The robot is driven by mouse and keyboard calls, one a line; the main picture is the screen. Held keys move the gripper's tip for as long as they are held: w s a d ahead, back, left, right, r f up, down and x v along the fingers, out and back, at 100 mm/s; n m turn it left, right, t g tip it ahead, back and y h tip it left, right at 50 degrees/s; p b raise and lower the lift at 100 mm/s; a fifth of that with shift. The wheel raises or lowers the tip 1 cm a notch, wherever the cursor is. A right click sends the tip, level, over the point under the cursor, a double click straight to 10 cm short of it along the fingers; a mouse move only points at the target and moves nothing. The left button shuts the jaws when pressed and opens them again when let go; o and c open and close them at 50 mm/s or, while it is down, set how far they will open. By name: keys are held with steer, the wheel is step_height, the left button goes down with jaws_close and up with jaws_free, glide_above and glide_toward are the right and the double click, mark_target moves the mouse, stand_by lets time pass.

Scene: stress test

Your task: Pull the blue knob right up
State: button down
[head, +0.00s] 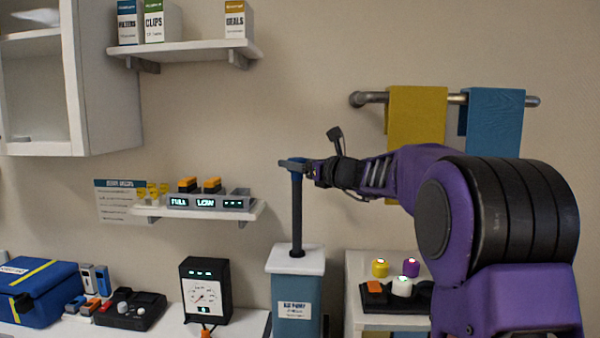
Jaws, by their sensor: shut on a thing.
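The blue knob (291,162) sits on top of a dark upright rod (297,215). The rod stands well out of a blue pump box (297,300) with a white top and a label that seems to read "air pump". My gripper (308,170) reaches in from the right at the height of the knob and is shut on it. The fingers partly hide the knob's right side. My purple arm fills the right of the head view.
A gauge box (207,292) stands left of the pump. A low shelf (240,212) with battery-like blocks hangs behind at left. Right of the pump, a white-topped stand (375,268) holds coloured buttons. Yellow (417,115) and blue (494,120) towels hang from a rail above.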

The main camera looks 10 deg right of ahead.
steer(key=shift+r, duration=0.55)
steer(key=shift+c, duration=2)
jaws_free()
steer(key=shift+o, duration=1.4)
steer(key=shift+f, duration=0.15)
steer(key=shift+f, duration=0.1)
steer(key=shift+s+d, duration=0.2)
steer(key=shift+s, duration=0.05)
steer(key=b+v, duration=0.2)
steer(key=v, duration=1.4)
steer(key=shift+s+d, duration=0.2)
steer(key=shift+s, duration=0.15)
